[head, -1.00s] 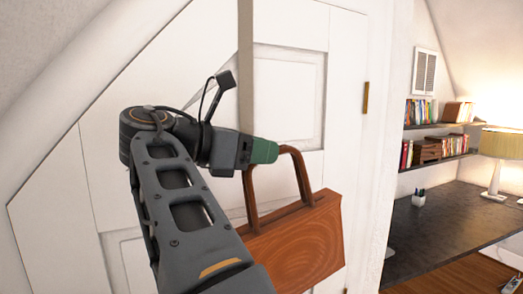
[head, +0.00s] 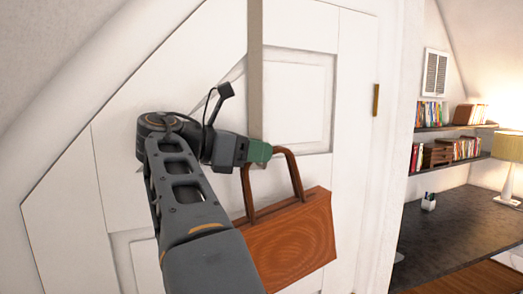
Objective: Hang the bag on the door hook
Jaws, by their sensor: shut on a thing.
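A brown bag (head: 290,240) with a wood-like grain and a tall arched handle hangs tilted in front of the white door (head: 75,200). My gripper (head: 262,152) has green fingers and is shut on the top left of the bag's handle. My arm hides the bag's lower left part. A pale vertical strip (head: 255,75) runs down the door from the top edge, just above my gripper, and its lower end is hidden behind the gripper and handle. I cannot make out a hook.
A brass hinge (head: 376,99) sits at the door's right edge. To the right, beyond the wall, are a dark desk (head: 445,225), a pen cup (head: 429,202), shelves with books (head: 432,113) and a lamp (head: 508,147). The sloped ceiling closes in at the upper left.

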